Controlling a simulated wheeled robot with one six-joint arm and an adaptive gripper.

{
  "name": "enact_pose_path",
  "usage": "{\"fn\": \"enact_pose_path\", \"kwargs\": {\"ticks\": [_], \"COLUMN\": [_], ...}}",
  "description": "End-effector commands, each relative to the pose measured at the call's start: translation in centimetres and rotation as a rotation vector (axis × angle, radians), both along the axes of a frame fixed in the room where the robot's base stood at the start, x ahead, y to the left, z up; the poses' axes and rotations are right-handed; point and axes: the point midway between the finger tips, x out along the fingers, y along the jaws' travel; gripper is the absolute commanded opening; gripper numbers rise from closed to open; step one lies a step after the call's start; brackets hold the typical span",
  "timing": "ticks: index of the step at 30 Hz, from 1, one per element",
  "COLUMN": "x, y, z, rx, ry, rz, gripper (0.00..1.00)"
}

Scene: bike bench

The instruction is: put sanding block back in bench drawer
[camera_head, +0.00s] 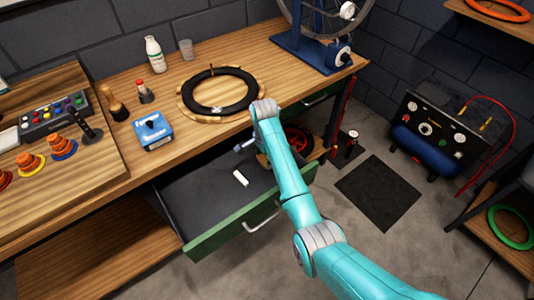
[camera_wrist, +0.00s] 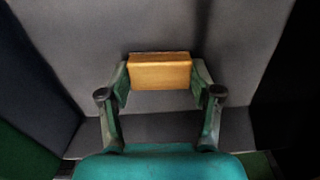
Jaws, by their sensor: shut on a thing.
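The sanding block, a tan-orange rectangular block (camera_wrist: 160,71), is held between the two fingers of my gripper (camera_wrist: 160,84) in the wrist view. The fingers press on its left and right ends. Grey drawer lining shows behind and around it; whether the block touches the floor I cannot tell. The bench drawer (camera_head: 232,228) with a green front is pulled open under the bench in the head view. My arm reaches down over its right part and mostly hides the gripper and block there.
A small white piece (camera_head: 240,178) lies on the drawer floor; the left part is clear. On the bench (camera_head: 215,130) stand a blue box (camera_head: 152,131), a white bottle (camera_head: 154,55) and a black tyre ring (camera_head: 220,91). A dark mat (camera_head: 378,193) lies on the floor.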

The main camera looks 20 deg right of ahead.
Motion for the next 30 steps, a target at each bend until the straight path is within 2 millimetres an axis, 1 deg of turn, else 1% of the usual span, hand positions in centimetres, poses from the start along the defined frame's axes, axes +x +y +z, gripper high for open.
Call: {"fn": "enact_pose_path", "kwargs": {"ticks": [12, 13, 14, 15, 25, 28, 30], "x": [0.0, 0.0, 0.0, 0.0, 0.0, 0.3, 0.6], "y": [0.1, 0.1, 0.1, 0.1, 0.1, -0.1, -0.4], "z": [-0.5, -0.4, -0.4, -0.4, -0.5, 0.1, 0.9], "rx": [0.0, 0.0, 0.0, 0.0, 0.0, 0.0, 0.0], "ry": [-0.001, -0.002, -0.002, -0.002, -0.001, -0.003, -0.003], "rz": [0.001, 0.001, 0.001, 0.001, 0.001, 0.0, 0.001], "gripper": [0.34, 0.71, 0.79, 0.89, 0.89, 0.89, 0.89]}}
